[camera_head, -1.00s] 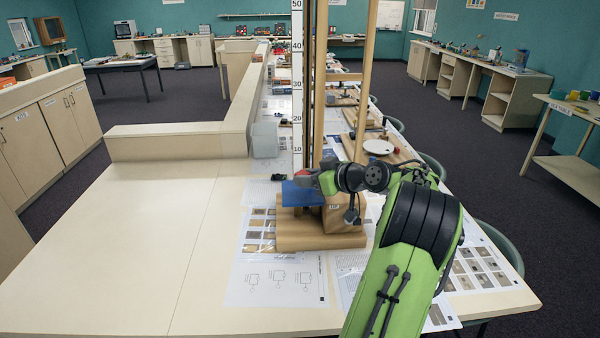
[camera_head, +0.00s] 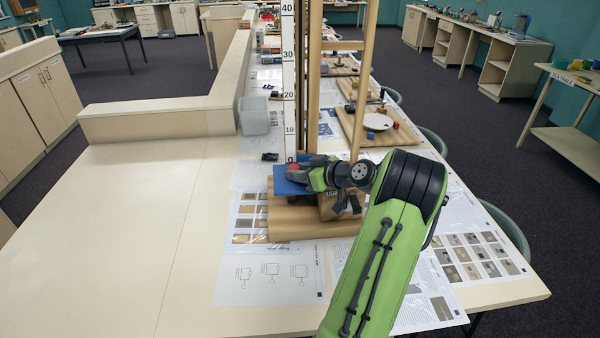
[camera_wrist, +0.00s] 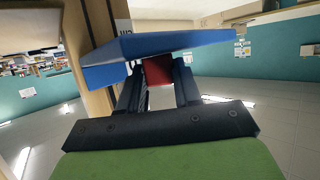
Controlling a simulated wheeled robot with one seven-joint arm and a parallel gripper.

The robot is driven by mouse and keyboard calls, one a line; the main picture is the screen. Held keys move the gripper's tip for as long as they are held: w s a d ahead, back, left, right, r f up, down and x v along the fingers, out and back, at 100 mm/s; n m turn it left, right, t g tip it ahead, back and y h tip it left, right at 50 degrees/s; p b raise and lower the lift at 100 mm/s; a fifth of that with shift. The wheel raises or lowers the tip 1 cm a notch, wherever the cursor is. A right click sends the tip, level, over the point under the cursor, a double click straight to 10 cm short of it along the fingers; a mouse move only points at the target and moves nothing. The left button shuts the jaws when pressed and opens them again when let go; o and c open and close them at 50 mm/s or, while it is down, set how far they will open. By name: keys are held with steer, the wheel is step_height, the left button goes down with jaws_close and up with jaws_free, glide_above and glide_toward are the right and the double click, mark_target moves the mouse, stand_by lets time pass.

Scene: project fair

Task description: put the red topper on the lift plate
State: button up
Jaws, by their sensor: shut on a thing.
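The lift plate (camera_head: 284,187) is a flat blue plate at the front of the wooden lift model. The red topper (camera_head: 292,167) shows as a small red patch over the plate. My gripper (camera_head: 298,172) reaches in from the right, over the plate. The wrist view appears upside down. There my gripper (camera_wrist: 158,78) is shut on the red topper (camera_wrist: 157,70), close against the face of the blue lift plate (camera_wrist: 165,44). I cannot tell whether the topper touches the plate. The fingers hide part of the topper.
The lift's wooden base (camera_head: 300,222) stands on printed sheets (camera_head: 270,275). A tall white ruler (camera_head: 289,90) and wooden posts (camera_head: 367,75) rise behind the plate. A grey bin (camera_head: 254,118) stands behind. The table's left side (camera_head: 110,230) is clear.

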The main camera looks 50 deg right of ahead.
steer(key=shift+s+a, duration=0.1)
steer(key=o, duration=1)
